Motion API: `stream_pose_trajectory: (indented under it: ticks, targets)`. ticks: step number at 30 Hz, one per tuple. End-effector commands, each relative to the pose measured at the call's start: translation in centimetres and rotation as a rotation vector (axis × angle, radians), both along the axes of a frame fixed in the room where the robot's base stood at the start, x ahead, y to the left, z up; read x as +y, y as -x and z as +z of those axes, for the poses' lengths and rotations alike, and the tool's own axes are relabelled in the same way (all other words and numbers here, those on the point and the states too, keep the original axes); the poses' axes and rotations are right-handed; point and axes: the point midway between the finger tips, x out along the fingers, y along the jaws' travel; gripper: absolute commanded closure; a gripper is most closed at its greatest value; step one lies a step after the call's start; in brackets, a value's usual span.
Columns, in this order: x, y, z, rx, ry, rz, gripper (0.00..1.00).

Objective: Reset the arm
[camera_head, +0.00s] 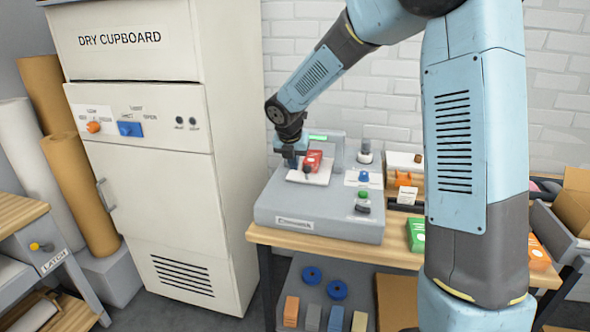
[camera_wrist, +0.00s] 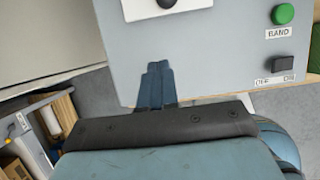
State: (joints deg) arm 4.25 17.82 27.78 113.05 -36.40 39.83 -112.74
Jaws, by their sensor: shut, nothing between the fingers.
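My arm reaches over the grey machine (camera_head: 318,221) on the wooden bench in the head view. The machine's grey top (camera_wrist: 225,55) lies beyond the fingertips, with a green button (camera_wrist: 283,14) marked BAND and a dark switch (camera_wrist: 282,63) at the right.
A tall cream dry cupboard (camera_head: 150,200) stands left of the bench. Green and blue knobs, small labelled blocks and a green box (camera_head: 416,234) are on the machine and bench (camera_head: 400,258). Blue rings and coloured blocks lie on the shelf below. Grey floor shows in front of the cupboard.

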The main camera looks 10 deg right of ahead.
Motion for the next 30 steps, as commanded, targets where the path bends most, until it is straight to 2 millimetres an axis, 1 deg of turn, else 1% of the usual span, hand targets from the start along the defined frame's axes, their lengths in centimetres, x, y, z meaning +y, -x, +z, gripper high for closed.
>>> stream_pose_trajectory:
  ticks: [11, 14, 16, 20, 24, 30]
  targets:
    - [0.0, 0.1, 0.2, -0.001, 0.000, -0.001, 1.00]
    - [-0.3, 0.4, 0.7, -0.007, -0.005, -0.029, 1.00]
    - [-0.8, 1.0, 1.5, -0.018, -0.018, -0.085, 1.00]
    - [-2.6, 3.1, 3.7, -0.056, -0.062, -0.264, 1.00]
    - [-4.7, 6.2, 6.4, -0.105, -0.132, -0.507, 1.00]
    - [-7.6, 10.8, 9.6, -0.178, -0.254, -0.852, 1.00]
